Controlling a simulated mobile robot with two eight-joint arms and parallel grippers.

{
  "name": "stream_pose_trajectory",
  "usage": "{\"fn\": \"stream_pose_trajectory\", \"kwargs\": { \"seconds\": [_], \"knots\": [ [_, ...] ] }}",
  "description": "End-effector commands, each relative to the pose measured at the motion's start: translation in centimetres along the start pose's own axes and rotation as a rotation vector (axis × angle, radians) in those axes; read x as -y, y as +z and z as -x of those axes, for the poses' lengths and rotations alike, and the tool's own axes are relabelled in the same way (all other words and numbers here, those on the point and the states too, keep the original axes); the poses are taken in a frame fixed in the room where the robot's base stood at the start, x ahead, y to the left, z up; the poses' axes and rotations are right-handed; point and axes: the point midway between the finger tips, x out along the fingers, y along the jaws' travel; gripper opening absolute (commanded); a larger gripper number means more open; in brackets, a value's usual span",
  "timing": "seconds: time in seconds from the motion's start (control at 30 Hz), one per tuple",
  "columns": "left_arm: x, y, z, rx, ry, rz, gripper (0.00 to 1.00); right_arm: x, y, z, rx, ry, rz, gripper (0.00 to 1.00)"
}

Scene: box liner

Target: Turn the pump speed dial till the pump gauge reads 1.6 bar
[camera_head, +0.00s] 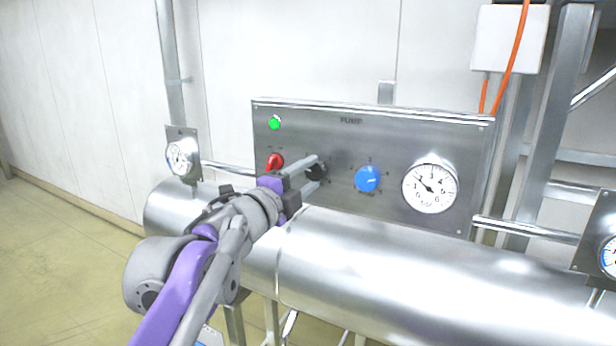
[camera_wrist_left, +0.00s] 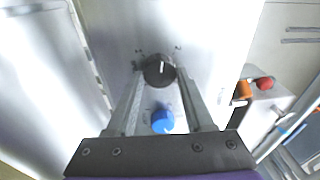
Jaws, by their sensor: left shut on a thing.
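The pump panel (camera_head: 385,130) carries a black dial (camera_head: 317,170) between a red knob (camera_head: 275,161) and a blue dial (camera_head: 368,179). My left gripper (camera_head: 318,174) is shut on the black dial, one finger on each side. The black dial (camera_wrist_left: 159,71), with its white pointer line, also shows between the fingertips (camera_wrist_left: 158,75) in the left wrist view. The blue dial (camera_wrist_left: 162,121) shows between the fingers there too. The white round gauge (camera_head: 430,188) is at the panel's right; its needle points to the upper left, and the exact reading is too small to tell. My right gripper is not in view.
A green lamp (camera_head: 275,123) is lit at the panel's upper left. A large steel cylinder (camera_head: 400,262) runs below the panel. Smaller gauges stand at left (camera_head: 181,157) and at the right edge (camera_head: 609,256). An orange cable (camera_head: 515,50) hangs at upper right.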

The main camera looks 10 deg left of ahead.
Motion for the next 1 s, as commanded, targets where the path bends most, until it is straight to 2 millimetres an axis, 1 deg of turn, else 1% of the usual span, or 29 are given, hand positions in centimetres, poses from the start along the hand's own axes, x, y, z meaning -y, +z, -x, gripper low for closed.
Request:
{"fn": "stream_pose_trajectory", "kwargs": {
  "seconds": [0.2, 0.23, 0.37, 0.4, 0.67, 0.77, 0.87, 1.0],
  "knots": [
    [0.0, 0.0, 0.0, -0.001, 0.000, -0.001, 0.00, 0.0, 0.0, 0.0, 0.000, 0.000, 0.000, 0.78],
    [0.0, 0.0, 0.0, -0.001, 0.000, -0.001, 0.56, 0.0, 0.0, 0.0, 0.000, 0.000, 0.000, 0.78],
    [0.0, 0.0, 0.0, 0.000, 0.000, -0.001, 0.79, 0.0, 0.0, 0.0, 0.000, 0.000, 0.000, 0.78],
    [0.0, 0.0, 0.0, 0.000, 0.000, -0.002, 0.82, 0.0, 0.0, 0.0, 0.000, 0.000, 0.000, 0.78],
    [0.0, 0.0, 0.1, 0.000, 0.000, -0.002, 0.82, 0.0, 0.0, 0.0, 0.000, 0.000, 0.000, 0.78],
    [0.0, 0.1, 0.7, 0.001, 0.001, -0.002, 0.82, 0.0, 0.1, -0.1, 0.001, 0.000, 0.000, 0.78],
    [-0.1, 0.1, 2.1, 0.003, 0.001, -0.003, 0.82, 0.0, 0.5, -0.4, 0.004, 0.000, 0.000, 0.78],
    [-0.2, 0.1, 5.0, 0.004, 0.001, -0.002, 0.82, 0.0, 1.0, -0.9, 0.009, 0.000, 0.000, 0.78]
  ]
}}
